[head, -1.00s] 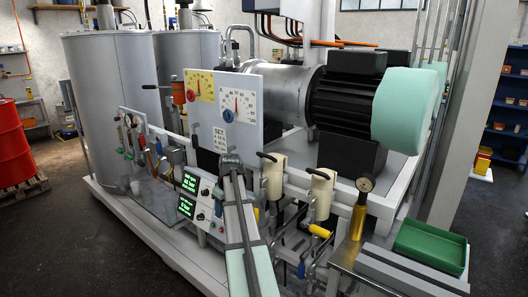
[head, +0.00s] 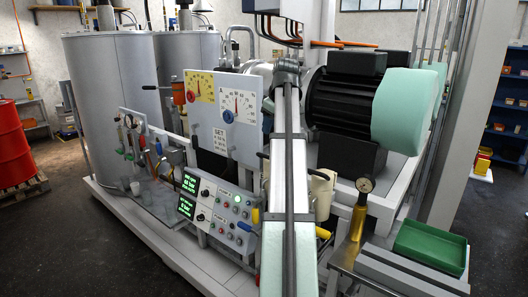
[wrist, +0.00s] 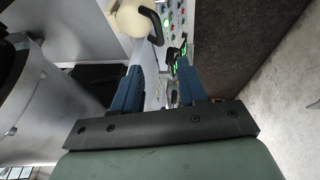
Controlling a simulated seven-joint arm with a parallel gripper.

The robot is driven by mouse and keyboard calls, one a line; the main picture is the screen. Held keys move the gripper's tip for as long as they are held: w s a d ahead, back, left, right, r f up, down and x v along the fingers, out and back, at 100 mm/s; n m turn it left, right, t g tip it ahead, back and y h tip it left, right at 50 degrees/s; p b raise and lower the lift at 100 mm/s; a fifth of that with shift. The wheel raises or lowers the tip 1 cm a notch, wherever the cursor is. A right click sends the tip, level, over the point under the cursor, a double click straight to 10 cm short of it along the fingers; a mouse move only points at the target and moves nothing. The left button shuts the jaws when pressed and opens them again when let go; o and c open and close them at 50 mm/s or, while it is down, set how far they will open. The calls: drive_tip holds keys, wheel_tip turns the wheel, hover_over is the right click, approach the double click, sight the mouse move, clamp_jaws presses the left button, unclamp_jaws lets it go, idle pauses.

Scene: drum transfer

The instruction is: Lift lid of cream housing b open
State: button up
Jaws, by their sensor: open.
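In the head view one cream housing (head: 322,192) shows partly at the right edge of my arm, which hides the second housing seen earlier. In the wrist view a cream housing (wrist: 130,18) with a black curved handle (wrist: 153,24) is at the top, beyond the fingers and a little left of the gap. I cannot tell which housing is b. My gripper (wrist: 160,72) has its two blue fingers apart with nothing held between them. It is apart from the handle.
A control panel (head: 222,208) with green displays and buttons stands left of my arm. A gauge plate (head: 238,110) rises behind it. A brass gauge post (head: 358,215) and a green tray (head: 430,246) are at the right. The panel also shows in the wrist view (wrist: 175,15).

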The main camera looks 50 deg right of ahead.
sight(264, 155)
drive_tip(key=x, duration=1.3)
drive_tip(key=shift+w+f, duration=0.1)
drive_tip(key=shift+f, duration=0.15)
clamp_jaws()
idle(0.4)
